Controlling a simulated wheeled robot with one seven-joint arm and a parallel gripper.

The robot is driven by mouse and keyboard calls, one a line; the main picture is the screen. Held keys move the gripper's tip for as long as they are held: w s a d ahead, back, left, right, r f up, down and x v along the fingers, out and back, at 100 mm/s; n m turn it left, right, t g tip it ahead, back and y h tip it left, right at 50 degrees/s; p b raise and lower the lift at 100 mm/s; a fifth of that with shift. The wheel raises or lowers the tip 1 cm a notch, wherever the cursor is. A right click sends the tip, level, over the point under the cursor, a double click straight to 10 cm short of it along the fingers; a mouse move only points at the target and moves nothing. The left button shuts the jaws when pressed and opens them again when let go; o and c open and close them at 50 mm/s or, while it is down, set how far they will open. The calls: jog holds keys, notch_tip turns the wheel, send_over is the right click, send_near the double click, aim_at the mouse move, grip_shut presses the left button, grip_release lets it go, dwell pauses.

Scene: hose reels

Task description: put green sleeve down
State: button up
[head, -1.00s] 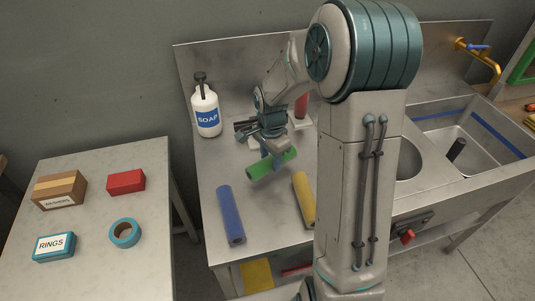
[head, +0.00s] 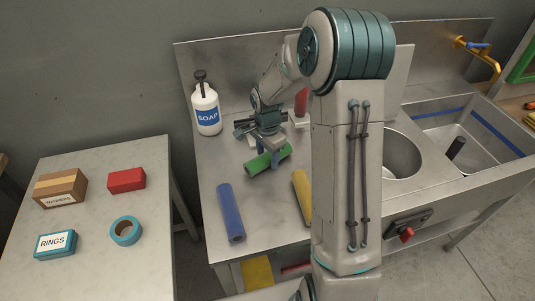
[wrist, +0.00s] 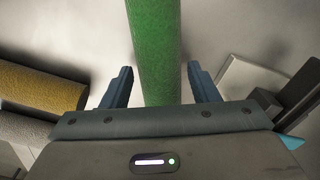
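The green sleeve (head: 268,160) lies on the steel counter, behind the blue and yellow sleeves. My gripper (head: 268,153) is directly above it, pointing down. In the wrist view the green sleeve (wrist: 154,50) runs between the two fingers of my gripper (wrist: 161,85). The fingers are spread, with a narrow gap visible on each side of the sleeve, so my gripper is open around it.
A blue sleeve (head: 230,212) and a yellow sleeve (head: 302,198) lie in front on the counter (head: 268,215). A soap bottle (head: 206,108) stands behind left. A red object (head: 301,103) stands behind right. The sink (head: 455,140) is at right.

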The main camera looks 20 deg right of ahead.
aim_at(267, 154)
jog(key=shift+o, duration=0.2)
jog(key=shift+r+p, duration=0.3)
notch_tip(267, 154, up, 11)
jog(key=s+r+n+t, duration=0.1)
jog(key=s+r+n, duration=0.1)
jog(key=s+n, duration=0.4)
jog(key=s+a+r+n+t, duration=0.1)
jog(key=s+n, duration=0.6)
jog(key=s, duration=1)
notch_tip(267, 154, up, 2)
jog(key=shift+s+a+r+n+t+b, duration=0.1)
jog(key=shift+s+a+n+t+b, duration=0.15)
jog(key=shift+t+b, duration=0.2)
